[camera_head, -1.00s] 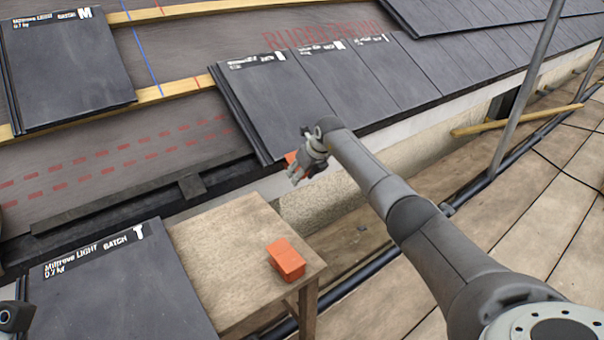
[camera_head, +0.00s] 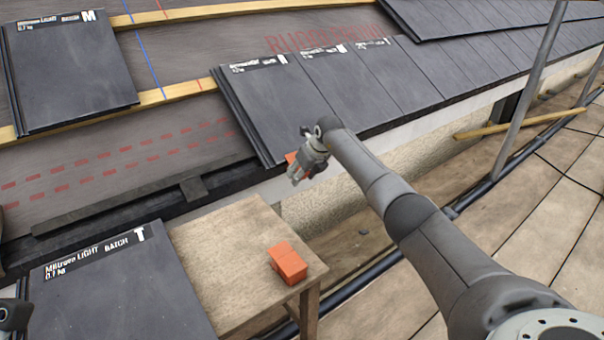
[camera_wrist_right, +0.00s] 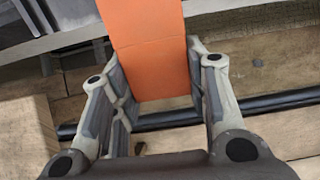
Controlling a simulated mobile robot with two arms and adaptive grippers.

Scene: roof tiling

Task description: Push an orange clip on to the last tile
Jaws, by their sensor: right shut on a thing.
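The last tile (camera_head: 270,105) is the dark slate-coloured tile at the left end of the laid row. My right gripper (camera_head: 299,172) is at this tile's lower edge. It is shut on an orange clip (camera_wrist_right: 150,50), which sits between its fingers in the right wrist view. In the head view only a small part of the clip (camera_head: 291,157) shows, beside the tile's lower edge. I cannot tell whether it touches the tile. A small part of my left gripper (camera_head: 14,316) shows at the left edge; its fingers are not clear.
More orange clips (camera_head: 288,262) lie on the wooden table (camera_head: 225,250). A loose tile marked T (camera_head: 115,290) is left of it, and a tile marked M (camera_head: 70,65) lies higher up. A grey scaffold pole (camera_head: 530,90) stands at right.

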